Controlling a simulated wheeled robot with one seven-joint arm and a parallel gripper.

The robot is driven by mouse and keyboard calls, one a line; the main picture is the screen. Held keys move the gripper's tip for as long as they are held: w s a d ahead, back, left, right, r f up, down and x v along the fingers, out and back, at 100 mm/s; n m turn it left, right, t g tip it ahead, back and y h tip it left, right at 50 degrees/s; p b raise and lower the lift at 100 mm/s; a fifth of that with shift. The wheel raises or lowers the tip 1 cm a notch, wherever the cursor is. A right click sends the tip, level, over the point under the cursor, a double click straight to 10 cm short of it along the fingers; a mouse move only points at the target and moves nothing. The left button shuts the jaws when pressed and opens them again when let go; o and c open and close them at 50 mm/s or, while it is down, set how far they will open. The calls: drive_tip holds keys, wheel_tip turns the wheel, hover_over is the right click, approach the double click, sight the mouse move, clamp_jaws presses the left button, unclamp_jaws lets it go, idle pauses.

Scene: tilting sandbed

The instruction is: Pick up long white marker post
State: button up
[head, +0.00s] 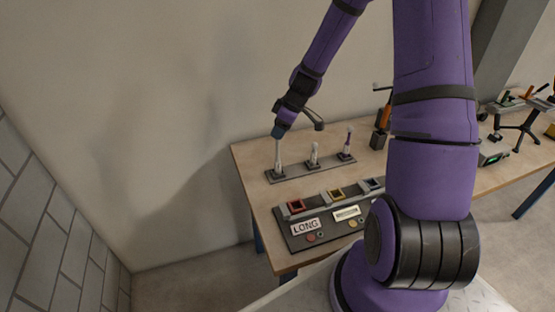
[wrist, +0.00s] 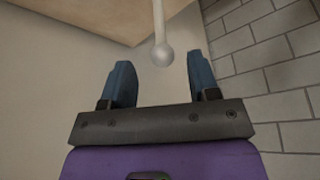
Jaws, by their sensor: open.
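The long white marker post (head: 278,153) stands upright at the left end of a dark rack strip (head: 327,169) on the wooden table. In the wrist view it is a thin pale rod with a round ball end (wrist: 162,55). My gripper (head: 279,133) is at the top of this post, coming down at a tilt. In the wrist view my gripper (wrist: 161,75) is open, with the ball at the gap between its blue fingertips and no visible contact. A shorter white post (head: 314,154) stands mid-rack, and a purple-and-white post (head: 347,144) stands at the right.
In front of the rack is a dark panel (head: 285,238) with red, yellow and blue square sockets and a LONG label (head: 305,227). A black-and-orange tool (head: 382,126) stands right of the rack. A plain wall is behind the table (head: 252,160).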

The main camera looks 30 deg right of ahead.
sight(278, 155)
drive_tip(key=x, duration=0.4)
drive_tip(key=shift+s+a, duration=0.1)
drive_tip(key=shift+a, duration=0.05)
clamp_jaws()
